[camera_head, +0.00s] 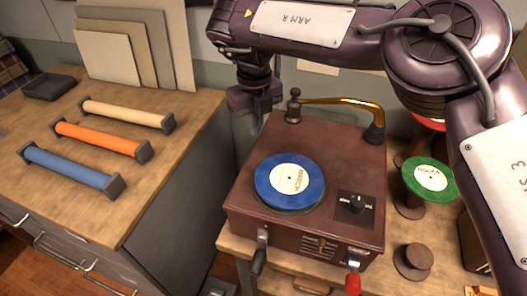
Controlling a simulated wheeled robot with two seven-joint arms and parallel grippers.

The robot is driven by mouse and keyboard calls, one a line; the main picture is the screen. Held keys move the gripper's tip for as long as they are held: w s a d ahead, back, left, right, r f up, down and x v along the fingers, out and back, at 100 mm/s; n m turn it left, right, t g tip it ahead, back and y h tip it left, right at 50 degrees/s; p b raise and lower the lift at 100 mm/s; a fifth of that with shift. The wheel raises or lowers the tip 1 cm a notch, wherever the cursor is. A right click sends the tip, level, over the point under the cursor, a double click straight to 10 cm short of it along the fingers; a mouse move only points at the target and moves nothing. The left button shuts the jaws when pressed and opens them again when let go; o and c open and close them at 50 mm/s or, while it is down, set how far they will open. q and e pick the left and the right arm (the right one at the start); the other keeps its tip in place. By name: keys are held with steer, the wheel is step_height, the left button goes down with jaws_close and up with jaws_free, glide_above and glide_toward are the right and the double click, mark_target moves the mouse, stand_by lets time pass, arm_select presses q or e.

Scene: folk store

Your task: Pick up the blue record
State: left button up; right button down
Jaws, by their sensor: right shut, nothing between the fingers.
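The blue record (272,197) with a cream label lies flat on top of the brown box-shaped record player (318,150). My right gripper (258,112) hangs from the right arm, which reaches across the top of the view. It is shut and empty, near the player's far left corner, behind and apart from the record. The whole blue record shows. My left gripper is not in view.
The brass tone arm (345,103) curves along the player's back edge. A green record (429,178) rests on a stand at right, beside an empty round stand (413,261). Blue, orange and cream rollers lie on the left counter (150,180). A crank and red-tipped lever project in front.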

step_height(320, 180, down, 6)
steer(key=shift+s+r+p, duration=0.15)
steer(key=shift+r+p, duration=0.1)
steer(key=shift+p, duration=0.45)
steer(key=shift+s+d+r+p, duration=0.1)
steer(key=shift+s+d+p, duration=0.25)
steer(key=shift+s, duration=0.2)
steer(key=shift+s+d+r+p, duration=0.1)
steer(key=shift+s+d+p, duration=0.2)
steer(key=shift+s, duration=0.25)
steer(key=shift+s+d+f, duration=0.1)
steer(key=shift+s+d, duration=0.2)
steer(key=shift+s, duration=0.25)
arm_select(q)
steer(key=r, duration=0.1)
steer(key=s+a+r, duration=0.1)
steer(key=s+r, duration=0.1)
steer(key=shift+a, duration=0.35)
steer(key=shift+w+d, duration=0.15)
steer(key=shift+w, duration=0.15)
